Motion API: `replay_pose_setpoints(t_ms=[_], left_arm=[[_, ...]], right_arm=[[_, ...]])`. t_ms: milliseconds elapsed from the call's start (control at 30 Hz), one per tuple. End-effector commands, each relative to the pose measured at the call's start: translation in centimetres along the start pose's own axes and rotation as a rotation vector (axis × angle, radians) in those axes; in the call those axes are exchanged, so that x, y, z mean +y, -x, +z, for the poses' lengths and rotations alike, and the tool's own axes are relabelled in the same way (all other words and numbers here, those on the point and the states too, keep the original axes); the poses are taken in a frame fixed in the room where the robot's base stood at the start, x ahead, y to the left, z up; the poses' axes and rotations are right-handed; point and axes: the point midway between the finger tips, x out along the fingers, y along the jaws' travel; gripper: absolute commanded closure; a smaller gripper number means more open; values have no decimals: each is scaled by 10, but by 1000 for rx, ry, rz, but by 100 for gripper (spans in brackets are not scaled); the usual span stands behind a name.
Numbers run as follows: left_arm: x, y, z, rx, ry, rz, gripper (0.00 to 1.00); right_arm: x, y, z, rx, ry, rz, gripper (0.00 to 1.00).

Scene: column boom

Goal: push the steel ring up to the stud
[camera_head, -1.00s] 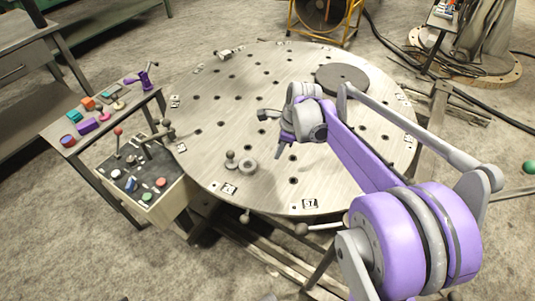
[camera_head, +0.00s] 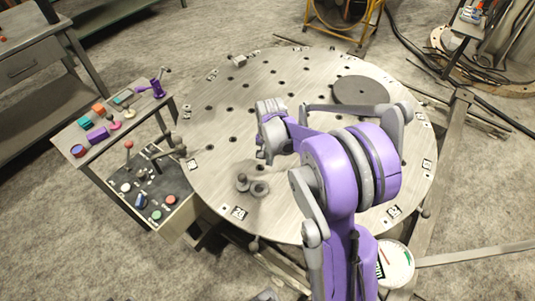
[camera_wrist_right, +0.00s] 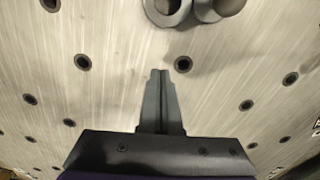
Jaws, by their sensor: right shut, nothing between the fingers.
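The steel ring (camera_head: 260,189) lies flat on the round plate (camera_head: 215,150). The stud (camera_head: 242,181), with a ball-like top, stands just left of it in the head view. In the right wrist view the ring (camera_wrist_right: 167,12) and the stud (camera_wrist_right: 228,6) are at the top edge, partly cut off. They look side by side, touching or nearly so; I cannot tell which. My right gripper (camera_wrist_right: 160,76) is shut and empty, a little short of the ring. In the head view the right gripper (camera_head: 262,155) is behind the ring, apart from it. My left gripper does not show.
A dark disc (camera_head: 360,91) lies at the plate's far right. Several holes dot the plate. A control box (camera_head: 150,190) with levers and buttons and a side table (camera_head: 75,135) with coloured pieces stand at left. The plate around the ring is mostly clear.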

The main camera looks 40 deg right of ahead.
Motion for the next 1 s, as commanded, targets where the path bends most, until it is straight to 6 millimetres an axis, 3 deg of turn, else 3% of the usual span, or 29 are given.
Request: replay_pose_setpoints(t_ms=[100,233,333,500,1000], left_arm=[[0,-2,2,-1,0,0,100],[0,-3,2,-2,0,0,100],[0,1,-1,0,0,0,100],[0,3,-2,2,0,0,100],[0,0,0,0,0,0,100]], right_arm=[[0,-28,0,0,0,0,100],[-1,-51,2,0,0,-1,100],[-1,-47,21,-1,2,-2,100],[-1,-47,36,-1,-1,-1,100],[0,-48,45,-1,-1,-1,100]])
